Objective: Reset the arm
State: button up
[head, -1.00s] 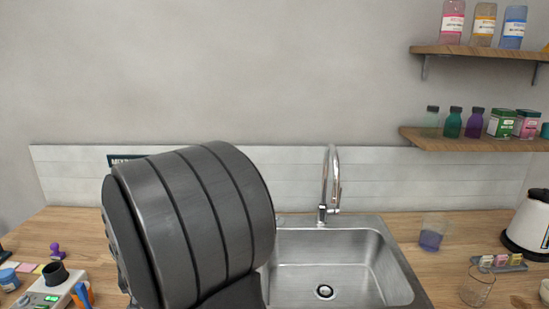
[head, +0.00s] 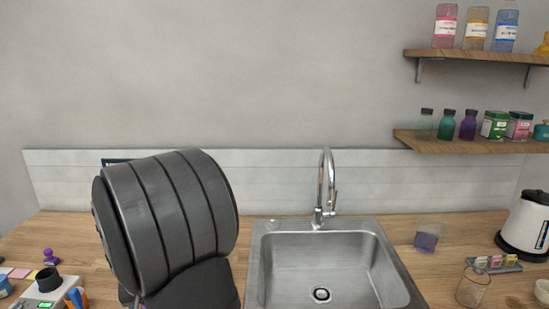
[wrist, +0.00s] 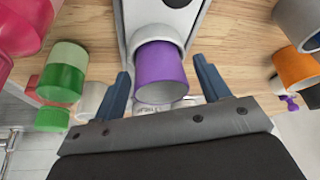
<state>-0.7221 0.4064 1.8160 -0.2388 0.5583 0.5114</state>
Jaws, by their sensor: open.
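My gripper (wrist: 162,68) shows in the wrist view with its two blue-grey fingers spread wide apart. A purple cylinder (wrist: 160,72) is seen in the gap between the fingers, and neither finger appears to touch it. Its upper end meets a white and grey device (wrist: 160,28). In the head view a large dark ribbed part of my own arm fills the lower left, and the fingers do not show there.
A steel sink (head: 328,262) with a tall faucet (head: 325,190) is in the counter. A beaker (head: 472,288), a glass with purple contents (head: 427,238) and a kettle (head: 527,225) stand to its right. Shelves (head: 470,145) hold bottles. A small device (head: 45,285) stands at left.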

jog(key=v, duration=1.2)
jog(key=x, duration=1.2)
jog(key=shift+f, duration=0.15)
notch_tip(320, 180, up, 5)
jog(key=shift+d+r, duration=0.1)
jog(key=shift+d, duration=0.05)
jog(key=w+d+r, duration=0.1)
jog(key=d+r, duration=0.6)
jog(key=d, duration=0.5)
jog(key=w+a+r+n, duration=0.1)
jog(key=w+a+r, duration=0.1)
jog(key=w+a, duration=0.4)
jog(key=w+a+r+n+y, duration=0.1)
jog(key=w+a+n, duration=0.1)
jog(key=w+a, duration=0.5)
jog(key=a, duration=0.3)
jog(key=shift+a+r+n+g, duration=0.3)
jog(key=shift+a+r, duration=0.05)
jog(key=shift+r, duration=0.05)
jog(key=shift+w, duration=0.1)
